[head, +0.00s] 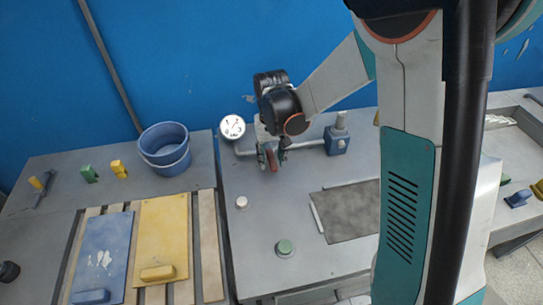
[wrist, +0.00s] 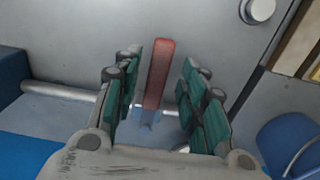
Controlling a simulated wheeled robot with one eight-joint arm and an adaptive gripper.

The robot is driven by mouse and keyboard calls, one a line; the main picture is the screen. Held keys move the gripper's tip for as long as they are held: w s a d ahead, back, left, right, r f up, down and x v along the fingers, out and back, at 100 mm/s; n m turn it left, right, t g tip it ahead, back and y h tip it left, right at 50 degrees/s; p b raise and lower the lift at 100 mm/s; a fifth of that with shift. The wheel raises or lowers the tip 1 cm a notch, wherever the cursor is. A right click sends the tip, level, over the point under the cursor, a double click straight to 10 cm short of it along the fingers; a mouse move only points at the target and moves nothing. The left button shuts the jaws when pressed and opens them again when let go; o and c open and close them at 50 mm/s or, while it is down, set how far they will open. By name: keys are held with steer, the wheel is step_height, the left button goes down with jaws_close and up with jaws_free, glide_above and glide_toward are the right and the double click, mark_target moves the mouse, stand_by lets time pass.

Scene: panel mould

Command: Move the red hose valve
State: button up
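The red hose valve (wrist: 158,75) shows in the wrist view as a long red lever on a small blue body (wrist: 147,118). In the head view the red lever (head: 273,161) shows just under my gripper, partly hidden by it. My gripper (wrist: 161,82) is open, with one teal-padded finger on each side of the lever. A gap shows between the lever and each finger. In the head view my gripper (head: 270,150) points down at the pipe near the back wall.
A grey pipe (head: 308,144) runs from beneath a round white gauge (head: 232,127) to a blue fitting (head: 336,139). A blue bucket (head: 165,149) stands left. A green button (head: 285,247), a pale knob (head: 241,202) and a dark mat (head: 350,214) are on the panel in front.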

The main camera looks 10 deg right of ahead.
mark_target(272, 161)
steer(key=shift+r, duration=0.1)
step_height(272, 161, up, 12)
stand_by(0.5)
stand_by(0.4)
steer(key=s+d+r+t, duration=0.3)
steer(key=s, duration=0.7)
steer(key=s+d+r+t, duration=0.3)
steer(key=s+d+t, duration=0.1)
steer(key=s, duration=0.5)
steer(key=shift+s, duration=0.35)
